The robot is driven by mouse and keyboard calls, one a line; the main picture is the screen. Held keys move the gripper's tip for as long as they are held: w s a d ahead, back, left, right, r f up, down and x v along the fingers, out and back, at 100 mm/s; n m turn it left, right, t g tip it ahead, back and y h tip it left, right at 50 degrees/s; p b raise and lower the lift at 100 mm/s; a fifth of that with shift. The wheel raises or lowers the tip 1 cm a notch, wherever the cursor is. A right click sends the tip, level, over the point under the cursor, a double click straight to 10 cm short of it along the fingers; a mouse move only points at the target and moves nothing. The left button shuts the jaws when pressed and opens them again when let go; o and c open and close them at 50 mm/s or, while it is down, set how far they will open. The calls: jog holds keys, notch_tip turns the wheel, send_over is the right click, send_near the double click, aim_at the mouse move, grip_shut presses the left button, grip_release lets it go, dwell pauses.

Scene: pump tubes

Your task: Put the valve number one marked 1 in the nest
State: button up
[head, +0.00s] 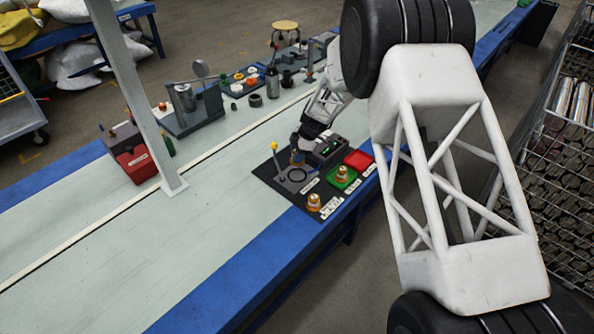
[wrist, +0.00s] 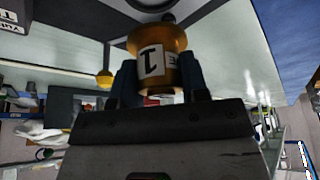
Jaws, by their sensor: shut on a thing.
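My gripper (wrist: 160,80) is shut on valve number one (wrist: 152,60), an orange-brass part with a black 1 on a white band. In the wrist view, the dark fingers stand on either side of it. In the head view, my gripper (head: 299,157) is above the black board (head: 266,177), and the valve is too small and covered to make out clearly. A grey plate with a dark ring (head: 298,175), seemingly the nest, lies just below the gripper. The valve's far end is close to a dark round shape in the wrist view; I cannot tell whether they touch.
A yellow-knobbed lever (head: 274,146) stands left of the gripper. An orange valve sits in a green tray (head: 335,182); a red tray (head: 358,160) is behind it. Another orange valve (head: 314,202) stands at the board's front. The pale tabletop (head: 150,250) to the left is clear.

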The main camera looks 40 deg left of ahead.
jog(key=shift+f, duration=1.9)
jog(key=shift+f, duration=0.15)
jog(key=shift+f, duration=1.75)
jog(key=shift+f, duration=0.15)
jog(key=o, duration=1.2)
jog(key=v, duration=1.2)
